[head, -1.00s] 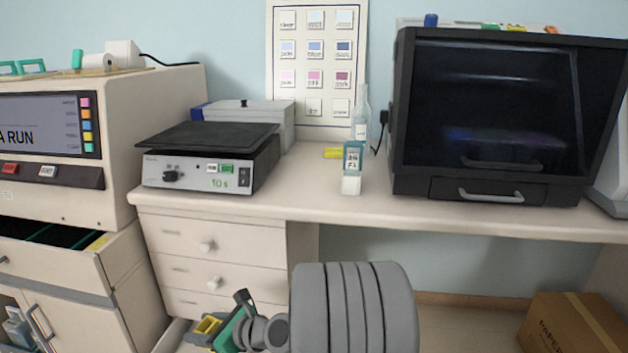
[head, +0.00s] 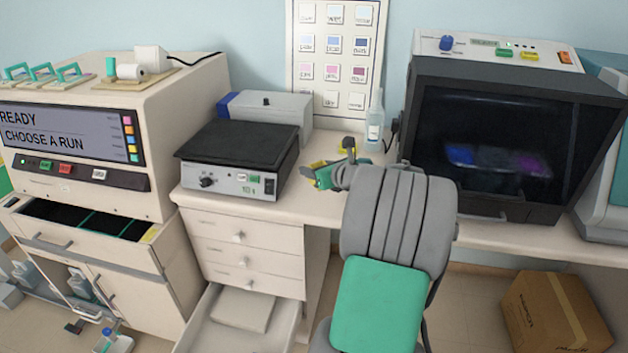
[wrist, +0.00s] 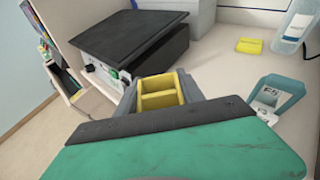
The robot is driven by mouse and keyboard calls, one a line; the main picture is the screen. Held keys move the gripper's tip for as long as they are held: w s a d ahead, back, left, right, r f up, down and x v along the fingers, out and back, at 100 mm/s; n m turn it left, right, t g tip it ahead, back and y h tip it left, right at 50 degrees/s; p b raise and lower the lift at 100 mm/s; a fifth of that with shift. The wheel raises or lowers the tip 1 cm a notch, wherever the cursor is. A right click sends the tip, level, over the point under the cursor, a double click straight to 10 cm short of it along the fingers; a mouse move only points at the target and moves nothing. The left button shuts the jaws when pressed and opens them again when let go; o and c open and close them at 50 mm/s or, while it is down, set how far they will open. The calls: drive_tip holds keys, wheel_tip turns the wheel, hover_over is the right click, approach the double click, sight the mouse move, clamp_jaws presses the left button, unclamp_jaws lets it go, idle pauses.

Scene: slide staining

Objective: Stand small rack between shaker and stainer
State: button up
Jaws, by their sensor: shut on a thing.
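My gripper (head: 322,174) is over the counter, right of the shaker (head: 243,147). In the wrist view it is shut on a small yellow rack (wrist: 160,92) with a cross bar and open slots. The rack is held ahead of the fingers; its underside and any contact with the counter are hidden. The shaker, with a black top plate, also shows in the wrist view (wrist: 125,42). A black-fronted cabinet (head: 490,150) stands right of the gripper, blue and purple patches in its window. A beige machine (head: 120,130) reading "READY CHOOSE A RUN" stands left. No label shows which is the stainer.
A yellow block (wrist: 249,46) and a clear bottle (head: 375,125) are farther back. A grey-blue box (head: 268,106) is behind the shaker. Bare counter (wrist: 215,70) lies between shaker and bottle. A low drawer (head: 200,325) is open.

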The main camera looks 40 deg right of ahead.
hover_over(313, 190)
drive_tip(key=f, duration=0.4)
drive_tip(key=f+p, duration=0.1)
drive_tip(key=f, duration=0.2)
drive_tip(key=shift+s+a, duration=0.15)
drive_tip(key=shift+s, duration=0.1)
drive_tip(key=f, duration=0.3)
drive_tip(key=shift+w+d+f+p, duration=0.15)
drive_tip(key=shift+w+d+p, duration=0.05)
drive_tip(key=shift+p, duration=0.2)
drive_tip(key=shift+f, duration=0.4)
drive_tip(key=o, duration=1.4)
